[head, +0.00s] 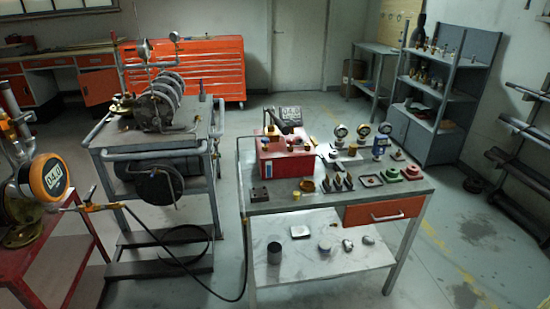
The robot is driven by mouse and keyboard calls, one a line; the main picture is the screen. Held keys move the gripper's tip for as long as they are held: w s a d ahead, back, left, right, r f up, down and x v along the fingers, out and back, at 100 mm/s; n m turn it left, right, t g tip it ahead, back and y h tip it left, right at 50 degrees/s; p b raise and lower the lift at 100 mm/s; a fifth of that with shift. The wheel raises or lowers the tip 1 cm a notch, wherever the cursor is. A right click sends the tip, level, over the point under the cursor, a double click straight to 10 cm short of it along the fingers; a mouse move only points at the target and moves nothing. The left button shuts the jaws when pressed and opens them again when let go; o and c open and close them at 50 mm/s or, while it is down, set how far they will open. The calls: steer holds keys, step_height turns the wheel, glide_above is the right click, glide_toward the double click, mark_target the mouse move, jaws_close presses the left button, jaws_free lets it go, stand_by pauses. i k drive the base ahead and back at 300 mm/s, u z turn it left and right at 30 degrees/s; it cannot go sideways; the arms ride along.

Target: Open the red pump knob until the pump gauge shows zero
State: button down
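A red pump (285,160) sits on the back left of the grey workbench (330,198). An orange-rimmed gauge (55,177) on the valve fitting at the far left also seems to read about 04.0. My gripper is not in view.
Small fittings and dial gauges (362,131) cover the bench's right half. A black hose (180,262) runs from the left fitting across the floor to the bench. A compressor cart (160,150) stands left of the bench. Floor is open right of the bench (450,230).

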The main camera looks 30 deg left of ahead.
mark_target(290, 141)
steer(key=u, duration=1.05)
steer(key=i, duration=0.95)
steer(key=z, duration=0.05)
steer(key=k, duration=0.2)
steer(key=z, duration=0.05)
